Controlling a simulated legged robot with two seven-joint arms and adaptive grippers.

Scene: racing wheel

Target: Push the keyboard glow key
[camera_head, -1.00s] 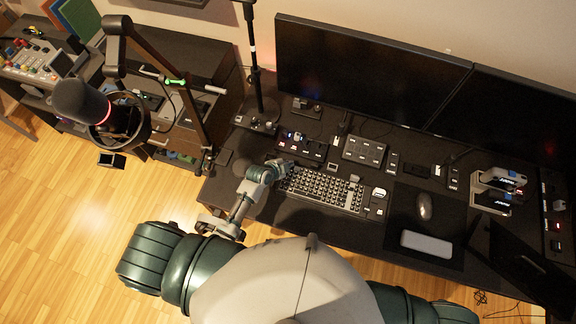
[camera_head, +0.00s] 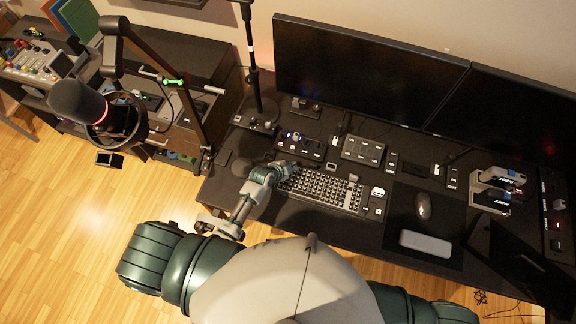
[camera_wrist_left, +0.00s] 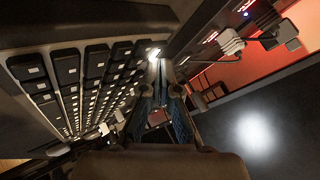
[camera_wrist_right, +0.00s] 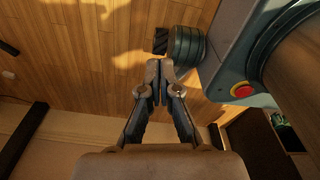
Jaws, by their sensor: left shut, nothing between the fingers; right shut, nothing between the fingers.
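The keyboard (camera_head: 322,188) lies on the dark desk, dark with pale-marked keys. My left gripper (camera_head: 289,168) is over its upper left corner. In the left wrist view, the left gripper (camera_wrist_left: 161,66) is shut and empty, with its tips close to a brightly lit small key (camera_wrist_left: 153,53) at the end of the key rows (camera_wrist_left: 85,75). I cannot tell whether the tips touch it. My right gripper (camera_wrist_right: 160,72) is shut and empty above the wooden floor, well away from the keyboard; it is hidden in the head view.
A box with lit switches (camera_head: 303,145) stands just behind the keyboard, and a grey button pad (camera_head: 362,150) is to its right. A mouse (camera_head: 423,206) lies further right. Two monitors (camera_head: 370,75) stand behind. A microphone (camera_head: 80,101) on a boom arm is at left.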

